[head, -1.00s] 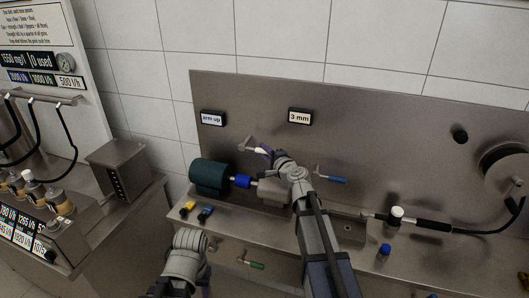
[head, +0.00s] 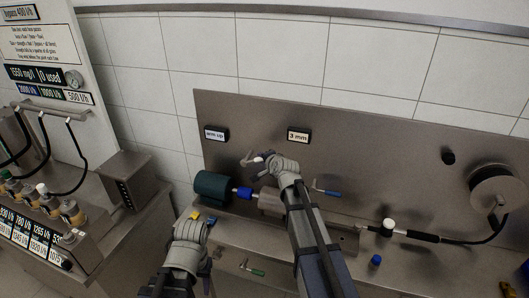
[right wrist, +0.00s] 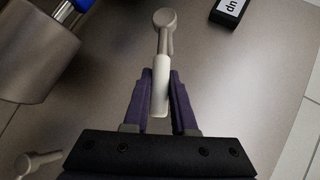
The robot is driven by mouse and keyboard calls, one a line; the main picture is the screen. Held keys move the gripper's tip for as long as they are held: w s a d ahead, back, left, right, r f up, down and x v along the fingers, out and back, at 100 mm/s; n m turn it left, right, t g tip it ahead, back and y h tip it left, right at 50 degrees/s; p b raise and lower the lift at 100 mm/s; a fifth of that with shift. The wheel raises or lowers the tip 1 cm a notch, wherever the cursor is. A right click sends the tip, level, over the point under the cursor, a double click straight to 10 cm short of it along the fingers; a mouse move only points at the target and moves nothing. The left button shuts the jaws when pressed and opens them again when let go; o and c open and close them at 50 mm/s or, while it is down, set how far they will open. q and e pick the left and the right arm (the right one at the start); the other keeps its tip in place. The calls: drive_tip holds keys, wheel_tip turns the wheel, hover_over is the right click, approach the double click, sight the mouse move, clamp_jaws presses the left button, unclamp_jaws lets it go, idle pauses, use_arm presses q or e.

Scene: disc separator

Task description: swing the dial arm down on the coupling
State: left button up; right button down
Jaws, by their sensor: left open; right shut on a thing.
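The dial arm has a grey metal pivot end (head: 246,159) on the back panel and a white handle, seen closely in the right wrist view (right wrist: 161,92). It points sideways to the right in the head view, above the blue coupling (head: 244,193) and apart from it. My right gripper (head: 264,160) is shut on the white handle, its purple fingers (right wrist: 162,98) on either side of it. The blue coupling sits between a dark teal motor (head: 212,186) and a grey metal cylinder (head: 269,200). My left gripper (head: 206,271) is open, low in front of the bench; its fingertips are unclear.
Signs reading "arm up" (head: 216,134) and "3 mm" (head: 298,136) hang on the panel. A white-capped fitting with a black hose (head: 408,235) lies further right.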

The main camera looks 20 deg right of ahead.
sight(244, 160)
drive_tip(key=r+n+g+h+p, duration=0.1)
drive_tip(key=p, duration=0.1)
drive_tip(key=w+a+r+g+h+p, duration=0.1)
drive_tip(key=p, duration=0.1)
drive_tip(key=a+r+n+g+h+p, duration=0.1)
drive_tip(key=p, duration=0.1)
drive_tip(key=shift+w+a+r+n+p, duration=0.25)
drive_tip(key=shift+w+r+n+p, duration=0.05)
drive_tip(key=shift+w+p, duration=0.1)
drive_tip(key=shift+w+a+r+g+p, duration=0.15)
drive_tip(key=shift+w+a+g+p, duration=0.1)
drive_tip(key=shift+g+p, duration=0.1)
drive_tip(key=shift+w+a+r+n+g+h+p, duration=0.2)
drive_tip(key=shift+w+a+n+g+h+p, duration=0.2)
drive_tip(key=shift+a+n+g+h+p, duration=0.45)
drive_tip(key=shift+w+a+n+g+h, duration=0.25)
drive_tip(key=shift+a+h, duration=0.2)
drive_tip(key=shift+h, duration=0.25)
drive_tip(key=shift+w+a+n+g+h, duration=0.15)
drive_tip(key=shift+w+a+n+h, duration=0.2)
drive_tip(key=shift+h, duration=0.3)
drive_tip(key=shift+s+a, duration=0.1)
drive_tip(key=shift+s, duration=0.05)
drive_tip(key=c, duration=0.7)
unclamp_jaws()
drive_tip(key=shift+r, duration=0.1)
drive_tip(key=shift+c, duration=0.2)
drive_tip(key=shift+r, duration=0.1)
